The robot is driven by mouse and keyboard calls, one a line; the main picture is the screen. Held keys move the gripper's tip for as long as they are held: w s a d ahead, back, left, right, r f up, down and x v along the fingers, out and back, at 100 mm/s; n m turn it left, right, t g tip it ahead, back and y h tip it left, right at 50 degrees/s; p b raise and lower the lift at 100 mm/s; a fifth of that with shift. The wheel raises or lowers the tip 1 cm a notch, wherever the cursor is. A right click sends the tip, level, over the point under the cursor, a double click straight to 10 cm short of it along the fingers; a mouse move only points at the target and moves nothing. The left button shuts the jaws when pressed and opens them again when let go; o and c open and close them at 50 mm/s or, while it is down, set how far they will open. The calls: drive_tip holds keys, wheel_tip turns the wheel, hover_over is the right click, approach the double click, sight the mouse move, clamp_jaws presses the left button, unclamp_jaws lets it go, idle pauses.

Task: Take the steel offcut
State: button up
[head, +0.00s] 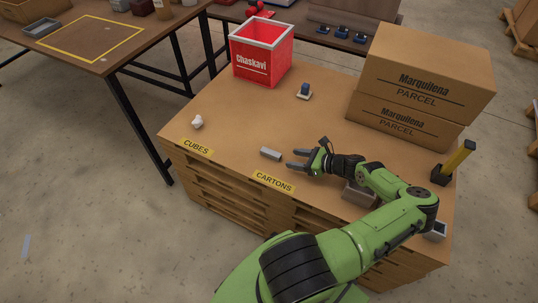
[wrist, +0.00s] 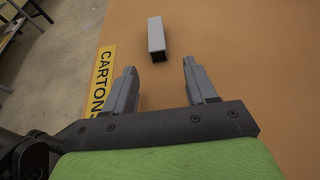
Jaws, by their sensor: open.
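The steel offcut (head: 271,154) is a short grey piece of square tube lying on the wooden bench top near the front edge, just behind the yellow CARTONS label. In the wrist view the offcut (wrist: 156,36) lies ahead of the fingertips, its dark hollow end toward me. My gripper (head: 297,159) is open and empty, low over the bench to the right of the offcut. In the wrist view my gripper (wrist: 158,72) shows both fingers apart, with the offcut beyond them, in line with the gap and not touched.
A red Chaskavi crate (head: 262,62) stands at the back left. Marquilena parcel boxes (head: 420,80) are stacked at the back right. A small blue-topped item (head: 304,91), a white lump (head: 197,122) and a yellow-and-black upright object (head: 455,162) also stand on the bench (head: 225,110).

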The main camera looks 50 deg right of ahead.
sight(281, 157)
drive_tip(key=b+x, duration=0.2)
drive_tip(key=x, duration=0.3)
drive_tip(key=shift+w+a, duration=0.15)
drive_tip(key=shift+w, duration=0.05)
drive_tip(key=shift+c, duration=0.4)
clamp_jaws()
